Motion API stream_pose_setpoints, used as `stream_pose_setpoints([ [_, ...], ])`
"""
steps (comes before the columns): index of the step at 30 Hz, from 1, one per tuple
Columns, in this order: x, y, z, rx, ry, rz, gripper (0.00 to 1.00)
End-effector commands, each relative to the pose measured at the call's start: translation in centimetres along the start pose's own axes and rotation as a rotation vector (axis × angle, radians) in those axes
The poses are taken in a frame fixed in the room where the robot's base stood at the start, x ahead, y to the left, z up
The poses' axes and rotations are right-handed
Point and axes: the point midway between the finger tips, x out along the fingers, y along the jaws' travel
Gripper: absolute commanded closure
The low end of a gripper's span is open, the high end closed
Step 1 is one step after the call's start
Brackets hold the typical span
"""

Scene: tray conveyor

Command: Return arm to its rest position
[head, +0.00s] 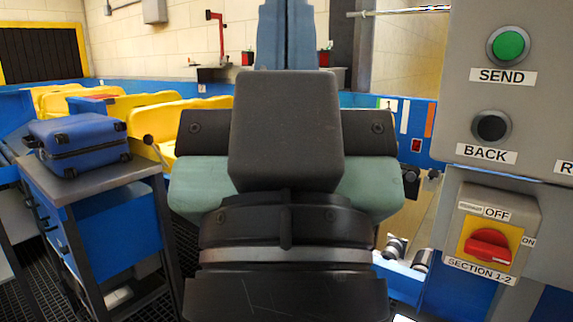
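My arm fills the middle of the head view, with dark and pale green links close to the camera and a blue-grey part rising behind them. The arm's links hide much of the scene behind. My gripper and its fingers are not visible in this view, so what they hold does not show.
A control panel (463,110) stands close on the right, with a green SEND button (508,46), a black BACK button (491,127) and a red rotary switch (487,250). A blue suitcase (80,143) lies on a stand (120,174) at left. Yellow trays (143,104) are behind.

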Motion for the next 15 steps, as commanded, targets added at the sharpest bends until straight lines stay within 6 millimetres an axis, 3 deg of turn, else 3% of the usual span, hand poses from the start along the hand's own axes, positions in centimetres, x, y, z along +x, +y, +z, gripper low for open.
stream_pose_setpoints([
  [1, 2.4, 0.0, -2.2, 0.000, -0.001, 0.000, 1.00],
  [15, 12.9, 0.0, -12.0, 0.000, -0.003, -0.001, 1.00],
])
